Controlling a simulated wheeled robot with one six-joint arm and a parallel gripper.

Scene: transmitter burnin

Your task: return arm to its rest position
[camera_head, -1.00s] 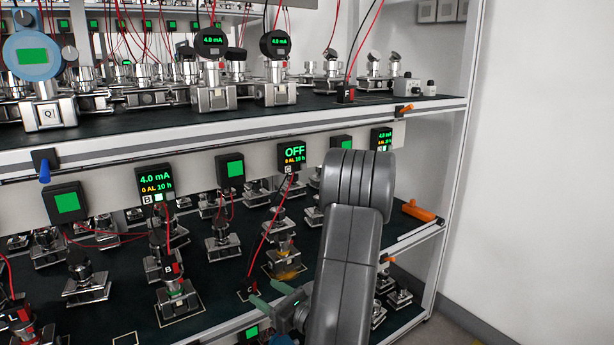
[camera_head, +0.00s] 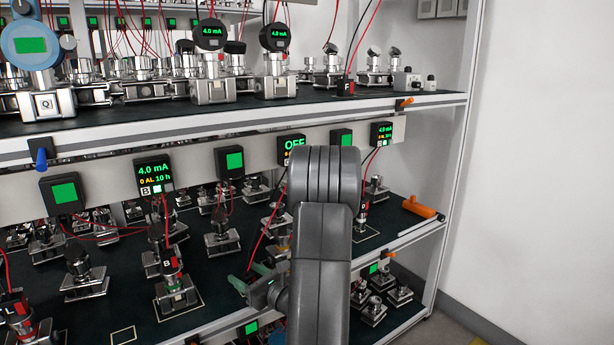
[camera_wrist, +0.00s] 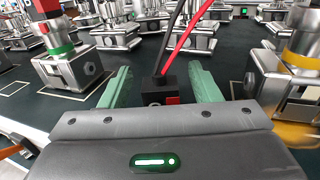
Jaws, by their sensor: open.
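My gripper (camera_head: 254,284) is in front of the lower shelf, partly hidden behind my grey arm in the head view. In the wrist view my gripper (camera_wrist: 160,88) shows two green fingers spread apart. A small black and red connector (camera_wrist: 160,92) with a black and a red lead stands between the fingers, with gaps on both sides. I cannot tell how far beyond the fingertips it is.
The lower shelf (camera_head: 120,312) holds several metal transmitters. A transmitter with a yellow band (camera_wrist: 302,50) stands close to the right finger. Display boxes (camera_head: 154,176) line the rail above. An orange handle (camera_head: 419,207) is at the shelf's right end. Free floor lies right.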

